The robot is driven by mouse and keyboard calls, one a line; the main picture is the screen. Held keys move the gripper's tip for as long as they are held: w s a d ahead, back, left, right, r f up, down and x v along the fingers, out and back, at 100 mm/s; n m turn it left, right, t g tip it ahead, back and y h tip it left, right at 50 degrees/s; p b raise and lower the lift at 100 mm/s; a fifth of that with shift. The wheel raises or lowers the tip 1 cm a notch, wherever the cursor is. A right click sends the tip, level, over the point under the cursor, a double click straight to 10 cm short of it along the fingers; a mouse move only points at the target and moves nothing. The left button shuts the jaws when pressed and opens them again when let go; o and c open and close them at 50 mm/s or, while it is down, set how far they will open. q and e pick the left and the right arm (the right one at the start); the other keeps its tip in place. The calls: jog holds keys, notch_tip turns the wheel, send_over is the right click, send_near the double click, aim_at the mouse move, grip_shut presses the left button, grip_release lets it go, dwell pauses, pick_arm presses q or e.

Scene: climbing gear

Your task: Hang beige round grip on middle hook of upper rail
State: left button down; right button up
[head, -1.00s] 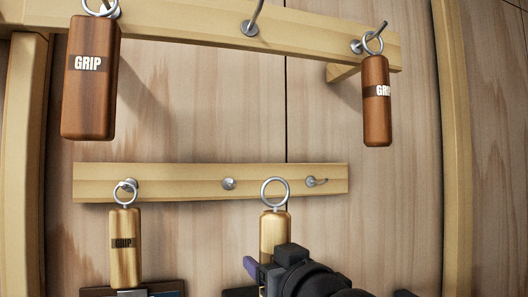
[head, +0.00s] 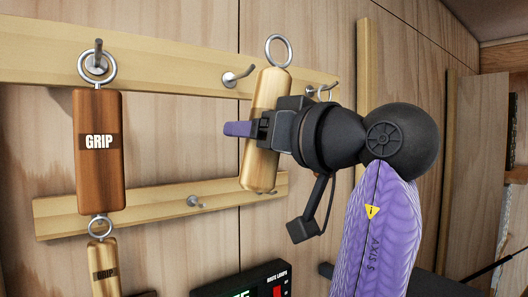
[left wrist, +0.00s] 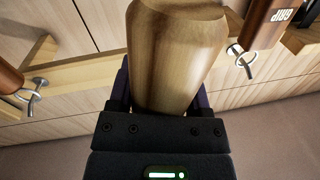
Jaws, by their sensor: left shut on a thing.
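The beige round grip (head: 261,172), a pale wooden cylinder with a metal ring (head: 278,51) on top, hangs nearly upright in my left gripper (head: 252,130). The gripper is shut around its middle; the grip fills the centre of the left wrist view (left wrist: 172,60). The upper rail (head: 170,73) runs behind it. Its middle hook (head: 238,77) is empty, just left of the held grip and lower than the ring. The ring is apart from the hook. My right gripper is not in view.
A brown squared grip (head: 98,170) hangs on the upper rail's left hook. A ring (head: 325,92) hangs on the right hook, its grip hidden behind my gripper. The lower rail (head: 145,208) has an empty hook (head: 194,202) and a beige grip (head: 104,270) at left.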

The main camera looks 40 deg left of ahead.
pick_arm(q)
jog(key=w+a+f, duration=0.2)
jog(key=w+a, duration=0.1)
jog(key=a, duration=0.6)
jog(key=shift+w+a, duration=0.2)
jog(key=shift+a, duration=0.1)
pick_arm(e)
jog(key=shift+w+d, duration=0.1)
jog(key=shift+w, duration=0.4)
pick_arm(q)
grip_release()
jog(key=d+b, duration=0.1)
jog(key=d, duration=0.2)
jog(key=s+d+b, duration=0.1)
jog(key=d+b, duration=0.1)
jog(key=d, duration=0.1)
jog(key=d+b, duration=0.1)
jog(key=d, duration=0.3)
jog(key=shift+s+f, duration=0.15)
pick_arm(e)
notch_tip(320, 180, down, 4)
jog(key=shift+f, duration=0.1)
